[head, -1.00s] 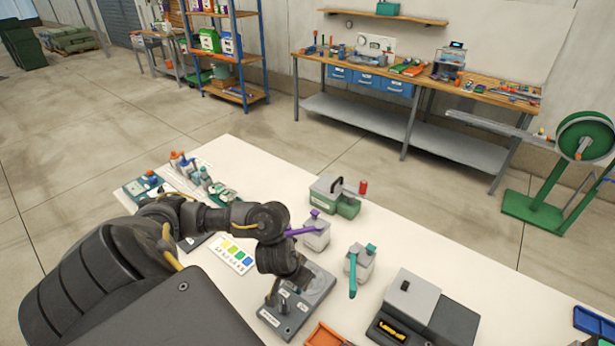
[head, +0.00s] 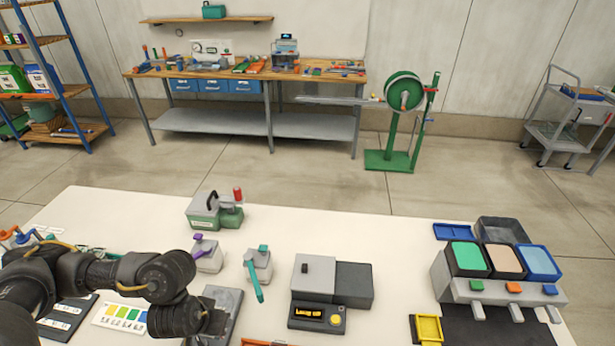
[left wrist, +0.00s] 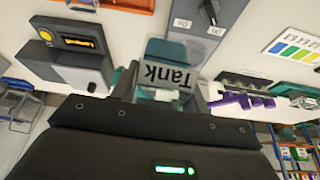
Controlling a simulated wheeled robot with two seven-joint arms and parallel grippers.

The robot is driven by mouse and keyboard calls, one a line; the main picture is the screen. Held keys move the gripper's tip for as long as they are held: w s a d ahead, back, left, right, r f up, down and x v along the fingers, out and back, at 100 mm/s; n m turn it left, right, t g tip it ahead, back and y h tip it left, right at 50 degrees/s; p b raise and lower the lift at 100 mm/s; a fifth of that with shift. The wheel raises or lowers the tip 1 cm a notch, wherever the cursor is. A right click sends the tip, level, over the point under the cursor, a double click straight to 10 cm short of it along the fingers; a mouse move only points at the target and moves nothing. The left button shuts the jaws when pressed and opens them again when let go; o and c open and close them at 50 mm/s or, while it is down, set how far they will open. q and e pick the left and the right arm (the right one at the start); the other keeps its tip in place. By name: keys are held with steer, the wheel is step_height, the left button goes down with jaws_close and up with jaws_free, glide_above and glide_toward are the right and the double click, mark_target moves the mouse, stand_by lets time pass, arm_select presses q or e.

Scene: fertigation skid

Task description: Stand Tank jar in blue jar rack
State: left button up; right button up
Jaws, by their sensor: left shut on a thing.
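In the head view the jar is hidden behind my gripper and wrist. My right gripper is not in view.
A three-bin unit (head: 468,291) and a yellow rack (head: 427,328) are right.

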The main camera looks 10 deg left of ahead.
arm_select(q)
steer(key=w+d+r+m+h+b, duration=0.1)
steer(key=w+d+r+m+b, duration=0.1)
steer(key=d, duration=0.5)
steer(key=w+d+r+m+g+h+b, duration=0.1)
steer(key=w+d+m+b, duration=0.3)
steer(key=d, duration=0.4)
steer(key=w+d+r+m+g+h+b, duration=0.1)
steer(key=w+d+r+m+h+b, duration=0.1)
steer(key=d+b, duration=0.5)
steer(key=w+d+r+m, duration=0.1)
steer(key=r+m, duration=0.1)
steer(key=m, duration=0.1)
steer(key=shift+w+d+m, duration=0.15)
steer(key=shift+w+m, duration=0.15)
steer(key=shift+w, duration=0.1)
steer(key=shift+d, duration=0.1)
